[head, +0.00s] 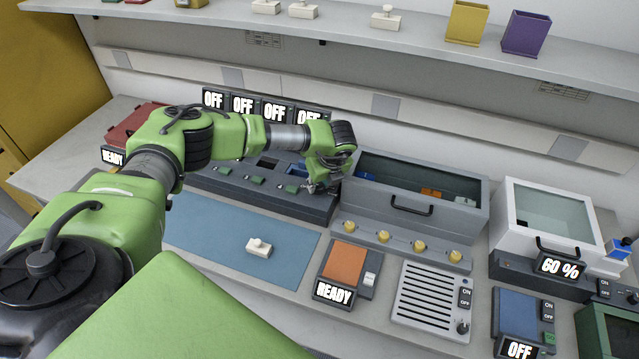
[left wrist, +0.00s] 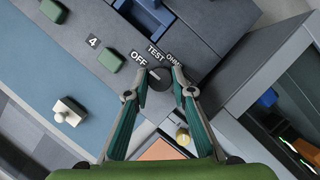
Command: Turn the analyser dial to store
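The analyser (head: 240,183) is the long dark grey unit with green buttons behind the blue mat. Its dial (left wrist: 159,79) shows in the left wrist view as a small black knob with a pale pointer mark. The labels OFF, TEST and part of a third word show around it; no STORE label is readable. My left gripper (left wrist: 160,72) has its fingertips on either side of the dial, and it also shows at the analyser's right end (head: 316,188) in the head view. Whether the fingers press on the dial is unclear. The head view hides the dial. My right gripper is not in view.
A grey lidded bin (head: 415,190) with yellow knobs stands close right of my left gripper. A small white block (head: 259,247) lies on the blue mat (head: 215,236). An orange-topped READY unit (head: 344,262) stands in front. A shelf (head: 330,28) runs above.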

